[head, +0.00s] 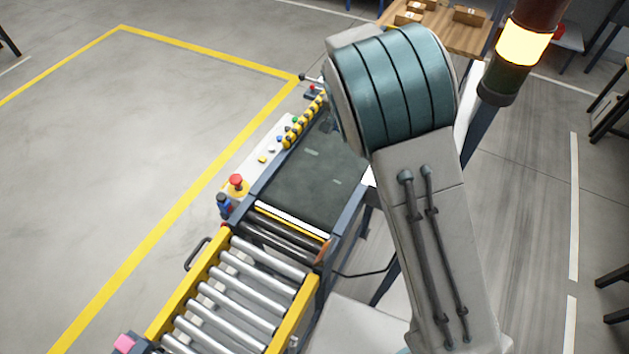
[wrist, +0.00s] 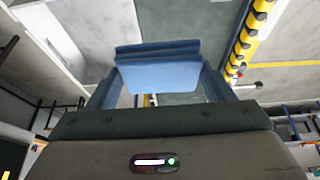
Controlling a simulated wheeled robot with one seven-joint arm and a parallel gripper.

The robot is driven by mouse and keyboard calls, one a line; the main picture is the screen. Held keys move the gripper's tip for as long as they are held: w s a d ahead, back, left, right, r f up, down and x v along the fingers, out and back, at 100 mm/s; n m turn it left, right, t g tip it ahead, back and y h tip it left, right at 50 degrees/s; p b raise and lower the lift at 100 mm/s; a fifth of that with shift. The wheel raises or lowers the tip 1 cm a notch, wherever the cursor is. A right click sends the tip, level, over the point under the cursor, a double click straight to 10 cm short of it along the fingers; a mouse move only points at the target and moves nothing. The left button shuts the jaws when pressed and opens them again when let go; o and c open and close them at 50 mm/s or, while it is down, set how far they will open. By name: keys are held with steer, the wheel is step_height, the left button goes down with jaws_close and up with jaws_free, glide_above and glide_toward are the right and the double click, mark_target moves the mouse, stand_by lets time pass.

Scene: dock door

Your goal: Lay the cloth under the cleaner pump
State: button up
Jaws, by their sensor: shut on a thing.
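In the wrist view my gripper (wrist: 158,88) is shut on a folded light-blue cloth (wrist: 160,76). The cloth lies across between the two fingers, its layers stacked. In the head view my arm hides the gripper and the cloth. I cannot pick out the cleaner pump with certainty in either view.
A dark conveyor belt (head: 313,170) runs beside a control strip with a red stop button (head: 236,181) and a yellow-black guard (head: 304,124). Metal rollers (head: 244,294) lie in front. A wooden table (head: 449,29) with boxes stands behind. Open floor (head: 130,130) is left.

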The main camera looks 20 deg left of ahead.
steer(key=shift+f+b, duration=0.35)
steer(key=shift+f, duration=0.5)
steer(key=shift+s+f+b, duration=0.2)
steer(key=shift+s+b, duration=0.05)
steer(key=shift+b, duration=0.1)
steer(key=shift+s+f+b, duration=0.15)
steer(key=shift+f+b, duration=0.2)
steer(key=shift+b, duration=0.05)
step_height(320, 180, down, 7)
steer(key=b, duration=0.7)
steer(key=p, duration=0.3)
glide_above(311, 188)
steer(key=s, duration=0.1)
step_height(311, 188, down, 7)
steer(key=shift+s+a+r, duration=0.1)
steer(key=shift+s, duration=0.05)
steer(key=shift+f+p, duration=0.7)
steer(key=shift+f, duration=1.4)
steer(key=shift+f, duration=0.2)
steer(key=o, duration=1)
